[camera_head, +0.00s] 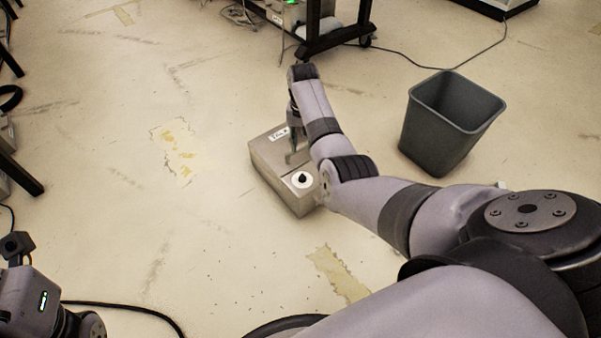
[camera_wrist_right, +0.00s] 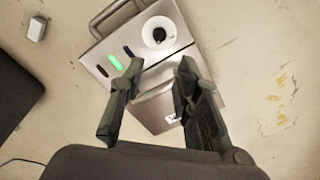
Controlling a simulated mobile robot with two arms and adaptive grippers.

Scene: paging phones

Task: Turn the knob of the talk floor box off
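The talk floor box (camera_head: 266,160) is a grey metal box on the floor, with a handwritten label that seems to read "Talk". Its small black knob (camera_head: 302,178) sits on a white round dial; the setting is too small to read. The right wrist view shows the box (camera_wrist_right: 185,60), the knob (camera_wrist_right: 159,35), a lit green light (camera_wrist_right: 115,62) and a handle. My right gripper (camera_head: 293,152) is above the box's top. Its two fingers (camera_wrist_right: 161,66) are apart with nothing between them, near the knob but not around it. My left gripper's fingers are not visible.
A dark grey bin (camera_head: 436,135) stands to the right of the box. A black wheeled rack (camera_head: 322,38) is behind, with cables on the floor. Worn yellow tape patches (camera_head: 176,148) mark the floor. The floor left of the box is clear.

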